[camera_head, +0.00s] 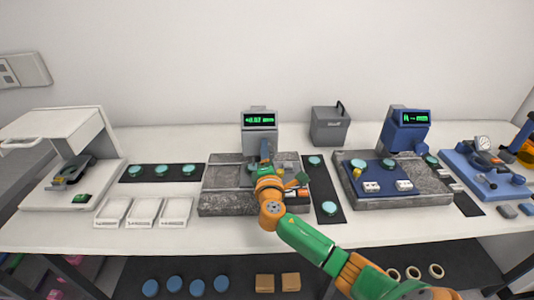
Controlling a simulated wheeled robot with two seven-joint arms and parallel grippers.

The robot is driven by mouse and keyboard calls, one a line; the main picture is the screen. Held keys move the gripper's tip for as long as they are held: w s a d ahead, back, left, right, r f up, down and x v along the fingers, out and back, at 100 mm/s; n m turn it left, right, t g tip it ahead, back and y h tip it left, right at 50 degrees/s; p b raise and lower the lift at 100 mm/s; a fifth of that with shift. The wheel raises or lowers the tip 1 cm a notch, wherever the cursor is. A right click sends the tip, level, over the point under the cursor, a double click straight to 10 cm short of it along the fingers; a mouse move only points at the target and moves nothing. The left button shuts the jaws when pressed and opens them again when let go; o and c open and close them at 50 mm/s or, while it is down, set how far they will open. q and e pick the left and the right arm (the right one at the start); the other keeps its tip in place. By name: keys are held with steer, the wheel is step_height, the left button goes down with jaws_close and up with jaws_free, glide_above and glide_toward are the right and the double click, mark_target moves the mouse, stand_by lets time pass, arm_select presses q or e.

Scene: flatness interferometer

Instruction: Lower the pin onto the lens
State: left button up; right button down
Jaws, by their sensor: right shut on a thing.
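The middle gauge (259,139) stands on a grey stone base (222,173) and has a lit green readout. My right gripper (265,152) is at the front of this gauge, just below its display housing. It is shut at the place of the pin. The hand and wrist hide its fingertips, the pin and whatever lies under it, so I cannot see whether the pin touches a lens. One pale teal lens (314,160) and another lens (328,208) lie on the dark strip right of the base. My left gripper is not in view.
A second, blue gauge (405,132) stands on stone at right. A grey box (330,127) stands at the back. A white machine (60,150) fills the left end.

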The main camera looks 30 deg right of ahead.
steer(key=shift+d+r, duration=0.1)
steer(key=shift+r, duration=0.15)
steer(key=shift+c, duration=1.7)
jaws_free()
steer(key=shift+d+f, duration=0.1)
steer(key=shift+f, duration=0.1)
steer(key=shift+s+a+f, duration=0.1)
steer(key=shift+s+a, duration=0.25)
steer(key=b+v, duration=0.1)
steer(key=v, duration=0.5)
